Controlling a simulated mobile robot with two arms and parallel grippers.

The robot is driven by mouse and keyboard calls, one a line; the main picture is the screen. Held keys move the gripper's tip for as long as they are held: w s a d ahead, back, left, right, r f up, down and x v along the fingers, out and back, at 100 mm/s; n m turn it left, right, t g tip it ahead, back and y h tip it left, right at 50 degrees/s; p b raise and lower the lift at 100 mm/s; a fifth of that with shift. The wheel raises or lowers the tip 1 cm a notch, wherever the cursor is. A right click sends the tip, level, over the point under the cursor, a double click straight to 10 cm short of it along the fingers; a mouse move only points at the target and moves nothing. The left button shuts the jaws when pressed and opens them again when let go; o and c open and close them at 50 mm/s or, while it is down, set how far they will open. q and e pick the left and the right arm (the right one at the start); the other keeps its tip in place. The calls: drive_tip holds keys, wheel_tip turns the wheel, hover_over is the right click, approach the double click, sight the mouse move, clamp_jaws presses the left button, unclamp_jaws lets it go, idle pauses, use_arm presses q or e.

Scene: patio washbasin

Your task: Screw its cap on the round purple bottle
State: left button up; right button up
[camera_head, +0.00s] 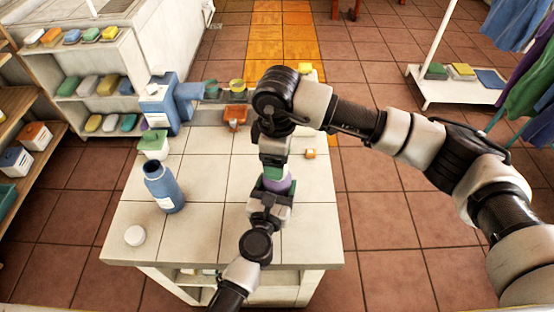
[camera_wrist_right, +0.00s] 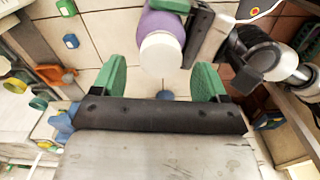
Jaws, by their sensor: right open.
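The round purple bottle (camera_head: 281,184) stands near the table's middle, partly hidden by my arms. In the right wrist view the purple bottle (camera_wrist_right: 160,27) has a white top (camera_wrist_right: 161,54) that looks like a cap; I cannot tell how tightly it sits. My left gripper (camera_head: 271,187) is shut on the bottle's body from the table's front side. My right gripper (camera_head: 274,170) comes from above and is open. In its wrist view the right gripper's (camera_wrist_right: 160,80) green fingers are apart and empty, with the white top just beyond the gap between them.
An open blue bottle (camera_head: 163,188) stands to the left, and a loose white round cap (camera_head: 134,236) lies near the table's front left.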

drive_tip(key=shift+r, duration=1.2)
drive_tip(key=shift+c, duration=0.4)
